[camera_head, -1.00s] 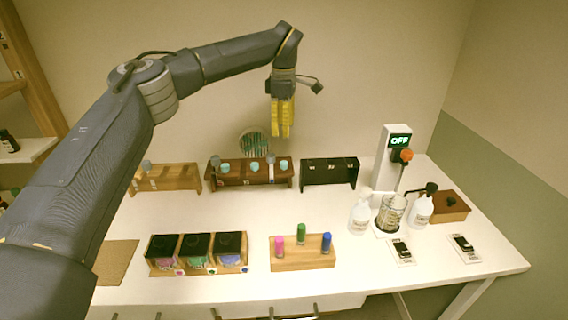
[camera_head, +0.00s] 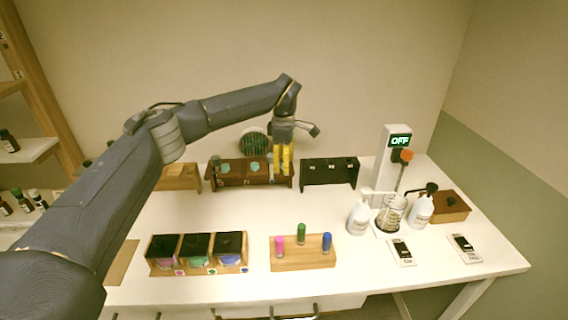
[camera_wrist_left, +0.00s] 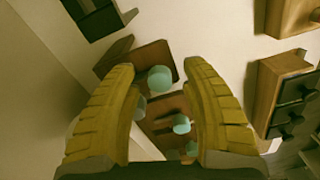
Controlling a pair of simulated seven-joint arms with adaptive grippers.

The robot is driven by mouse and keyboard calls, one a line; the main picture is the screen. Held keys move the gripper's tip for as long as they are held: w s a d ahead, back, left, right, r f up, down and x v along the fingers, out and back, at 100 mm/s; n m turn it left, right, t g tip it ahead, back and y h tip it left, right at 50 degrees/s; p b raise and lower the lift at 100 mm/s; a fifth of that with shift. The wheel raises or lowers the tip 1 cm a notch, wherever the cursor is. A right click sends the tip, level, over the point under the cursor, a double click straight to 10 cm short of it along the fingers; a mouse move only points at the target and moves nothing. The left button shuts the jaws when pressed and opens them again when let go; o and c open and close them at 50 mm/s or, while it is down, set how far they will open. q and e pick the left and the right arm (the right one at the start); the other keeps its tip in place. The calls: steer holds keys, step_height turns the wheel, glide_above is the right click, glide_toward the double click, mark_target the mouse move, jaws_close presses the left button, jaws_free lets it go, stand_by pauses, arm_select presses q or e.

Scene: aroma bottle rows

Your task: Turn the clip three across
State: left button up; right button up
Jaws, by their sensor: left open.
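A dark brown rack (camera_head: 240,182) stands at the back of the table with round teal caps (camera_head: 254,168) and grey knobs (camera_head: 215,161) along its top. I cannot tell for certain which piece is the clip. My left gripper (camera_head: 282,172) has yellow fingers pointing down at the rack's right end, hiding that part. In the left wrist view, the open fingers (camera_wrist_left: 160,70) stand either side of the nearest teal cap (camera_wrist_left: 160,78), with nothing visibly gripped. More teal caps (camera_wrist_left: 181,124) and a grey piece (camera_wrist_left: 139,105) show beyond it. My right gripper is not in view.
A black rack (camera_head: 330,176) stands close to the right, and a light wooden rack (camera_head: 181,180) to the left. In front are a box of black-topped compartments (camera_head: 197,252) and a wooden stand (camera_head: 304,256) with coloured vials. Pump bottles (camera_head: 360,216) stand right. The table's middle is clear.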

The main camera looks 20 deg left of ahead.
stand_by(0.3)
arm_select(q)
jaws_close()
steer(key=shift+n, duration=0.3)
steer(key=n, duration=0.3)
steer(key=shift+n, duration=0.3)
steer(key=n, duration=0.4)
steer(key=shift+n, duration=0.3)
steer(key=n, duration=0.4)
steer(key=shift+n, duration=2.5)
steer(key=shift+f, duration=0.1)
